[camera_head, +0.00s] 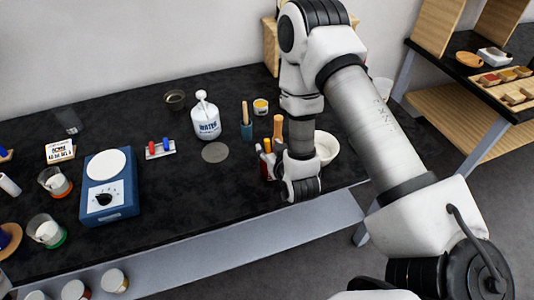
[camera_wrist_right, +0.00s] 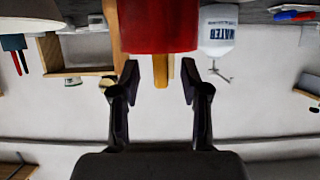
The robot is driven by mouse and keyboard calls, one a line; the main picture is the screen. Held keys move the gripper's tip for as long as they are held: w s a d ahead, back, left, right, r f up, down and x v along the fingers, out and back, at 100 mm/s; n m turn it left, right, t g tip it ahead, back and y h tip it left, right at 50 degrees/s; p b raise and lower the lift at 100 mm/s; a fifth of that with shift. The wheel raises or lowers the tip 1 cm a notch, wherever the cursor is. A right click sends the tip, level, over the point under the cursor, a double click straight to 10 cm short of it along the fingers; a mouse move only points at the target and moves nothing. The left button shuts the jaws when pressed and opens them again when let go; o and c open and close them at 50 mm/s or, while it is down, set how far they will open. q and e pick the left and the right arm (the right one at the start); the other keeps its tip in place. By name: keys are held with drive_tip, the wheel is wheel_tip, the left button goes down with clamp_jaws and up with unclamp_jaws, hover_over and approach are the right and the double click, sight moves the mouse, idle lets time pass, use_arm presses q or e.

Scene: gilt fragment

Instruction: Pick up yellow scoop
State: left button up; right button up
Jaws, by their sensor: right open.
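A yellow handle (camera_wrist_right: 160,70), which looks like the yellow scoop's, sticks out of a red cup (camera_wrist_right: 158,30) in the right wrist view, where the scene appears upside down. Whatever is inside the cup is hidden. My right gripper (camera_wrist_right: 158,82) is open, with one dark finger on each side of the handle and a gap to each. In the head view, a yellow tip (camera_head: 267,145) shows among the handles beside my right gripper (camera_head: 277,168), which partly covers the cup there. My left gripper is not in view.
A white WATER bottle (camera_head: 206,122), a teal-bladed tool with a wooden handle (camera_head: 246,122) and a small yellow-labelled jar (camera_head: 261,107) stand nearby. A white bowl (camera_head: 325,148) is right of my wrist. The black table's (camera_head: 205,205) front middle is clear.

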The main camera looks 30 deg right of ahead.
drive_tip(key=shift+w+a+f, duration=0.1)
drive_tip(key=shift+w+f, duration=0.1)
drive_tip(key=shift+w, duration=0.25)
drive_tip(key=shift+w+a+f, duration=0.1)
drive_tip(key=shift+w+f, duration=0.05)
drive_tip(key=shift+w, duration=0.25)
drive_tip(key=shift+s+d, duration=0.1)
drive_tip(key=shift+d, duration=0.1)
drive_tip(key=shift+s+d, duration=0.15)
drive_tip(key=shift+c, duration=1)
drive_tip(key=shift+s+d, duration=0.1)
drive_tip(key=c, duration=0.5)
clamp_jaws()
drive_tip(key=shift+a, duration=0.25)
drive_tip(key=shift+d, duration=0.1)
drive_tip(key=shift+r, duration=0.2)
wheel_tip(320, 180, up, 10)
drive_tip(key=shift+f+b, duration=0.15)
drive_tip(key=shift+b, duration=0.7)
